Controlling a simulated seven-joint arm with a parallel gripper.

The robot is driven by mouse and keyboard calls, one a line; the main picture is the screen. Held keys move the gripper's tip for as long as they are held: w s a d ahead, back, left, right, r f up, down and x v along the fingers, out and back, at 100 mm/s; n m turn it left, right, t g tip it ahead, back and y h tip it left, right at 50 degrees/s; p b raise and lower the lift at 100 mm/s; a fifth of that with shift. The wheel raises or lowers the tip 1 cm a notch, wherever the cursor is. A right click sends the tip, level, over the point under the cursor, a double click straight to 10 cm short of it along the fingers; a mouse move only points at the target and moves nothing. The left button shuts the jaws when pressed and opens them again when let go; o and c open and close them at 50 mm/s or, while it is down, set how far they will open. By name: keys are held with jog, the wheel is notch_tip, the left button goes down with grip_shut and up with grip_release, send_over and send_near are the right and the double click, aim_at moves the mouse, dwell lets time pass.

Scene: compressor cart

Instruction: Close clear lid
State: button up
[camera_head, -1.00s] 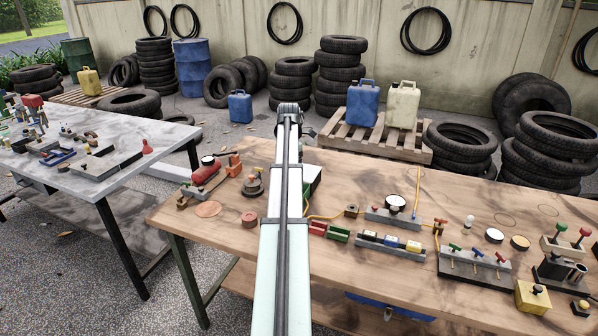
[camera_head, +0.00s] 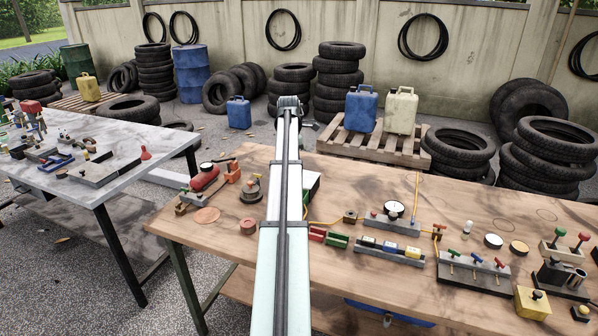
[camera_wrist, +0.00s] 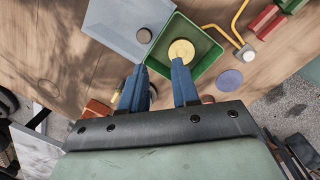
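In the wrist view a green open-topped box (camera_wrist: 207,62) holds a round yellow disc (camera_wrist: 181,51). The clear lid (camera_wrist: 115,25), a bluish see-through panel with a dark round knob (camera_wrist: 144,36), lies open to the left of the box. My gripper (camera_wrist: 159,67) has two blue fingers spread apart with nothing between them. Its fingertips show near the box's lower left edge and the lid; their height above these is hard to judge. In the head view my arm hides the gripper and most of the box; only a bit of the box (camera_head: 312,186) shows right of the arm.
On the wooden bench (camera_head: 350,270), a red air tank (camera_head: 204,178) and a dark bell-shaped piece (camera_head: 250,190) stand left of my arm. Red and green blocks (camera_head: 327,236), a yellow hose and a gauge (camera_head: 394,209) stand to the right. A light-topped table (camera_head: 125,190) stands farther left.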

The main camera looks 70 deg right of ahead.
jog(key=shift+d+r+m, duration=0.3)
jog(key=shift+d+m, duration=0.35)
jog(key=shift+m, duration=0.55)
jog(key=shift+c, duration=1.4)
jog(key=m, duration=0.2)
jog(key=d+m+h, duration=0.1)
jog(key=shift+d+r, duration=0.1)
jog(key=shift+r, duration=0.15)
grip_shut()
jog(key=m+h, duration=0.2)
jog(key=m, duration=2.1)
send_over(304, 177)
notch_tip(304, 177, down, 8)
jog(key=shift+w+d+f, duration=0.1)
jog(key=shift+w+f, duration=0.05)
jog(key=shift+w+a+f, duration=0.1)
jog(key=shift+a+f, duration=0.1)
jog(key=shift+a, duration=0.9)
jog(key=shift+w+a+f, duration=0.2)
jog(key=shift+a, duration=0.6)
